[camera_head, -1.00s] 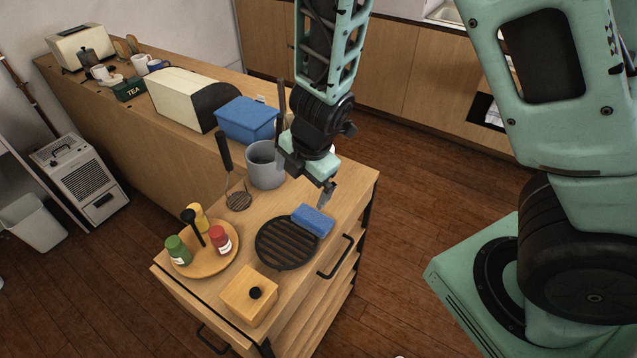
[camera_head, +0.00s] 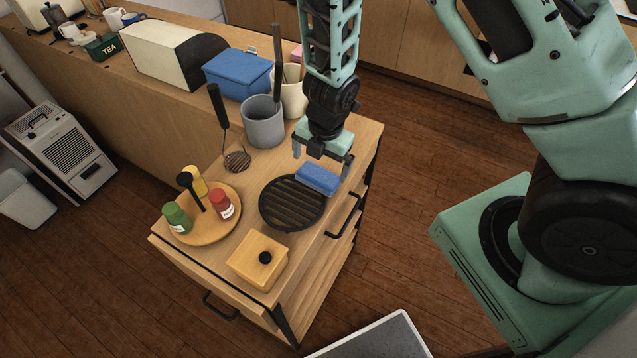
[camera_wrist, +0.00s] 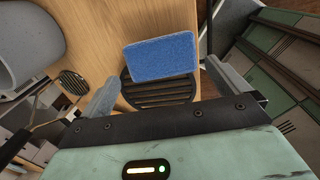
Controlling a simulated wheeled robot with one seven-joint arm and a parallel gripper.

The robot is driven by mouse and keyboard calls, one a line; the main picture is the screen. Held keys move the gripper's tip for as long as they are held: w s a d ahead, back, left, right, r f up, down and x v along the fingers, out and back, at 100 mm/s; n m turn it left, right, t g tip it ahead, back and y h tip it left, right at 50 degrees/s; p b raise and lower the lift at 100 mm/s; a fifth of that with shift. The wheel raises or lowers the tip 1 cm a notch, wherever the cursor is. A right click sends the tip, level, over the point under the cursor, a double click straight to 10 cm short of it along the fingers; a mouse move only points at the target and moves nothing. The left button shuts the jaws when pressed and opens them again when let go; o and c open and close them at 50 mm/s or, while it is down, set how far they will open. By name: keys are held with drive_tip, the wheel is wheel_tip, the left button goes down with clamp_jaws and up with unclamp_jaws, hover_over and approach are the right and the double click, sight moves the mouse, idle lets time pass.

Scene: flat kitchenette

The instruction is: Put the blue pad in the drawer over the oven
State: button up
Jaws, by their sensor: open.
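The blue pad (camera_head: 318,178) lies at the upper right edge of a round black slatted trivet (camera_head: 291,204) on the wooden counter. In the wrist view the blue pad (camera_wrist: 160,58) lies partly over the trivet (camera_wrist: 160,92), ahead of my fingers. My gripper (camera_head: 320,168) is open and empty, its two fingers just above and behind the pad. In the wrist view my gripper (camera_wrist: 160,88) has its fingers spread to either side below the pad. The oven and the drawer over it cannot be made out.
A grey pot (camera_head: 263,122) and a cream utensil crock (camera_head: 293,95) stand behind.

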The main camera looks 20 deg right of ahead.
sight(319, 175)
wheel_tip(319, 175, down, 6)
drive_tip(key=b, duration=0.3)
drive_tip(key=shift+w+a+r, duration=0.1)
drive_tip(key=shift+w+r, duration=0.05)
drive_tip(key=c, duration=0.7)
drive_tip(key=shift+o, duration=0.2)
drive_tip(key=shift+r, duration=0.15)
wheel_tip(319, 175, up, 18)
drive_tip(key=p, duration=1)
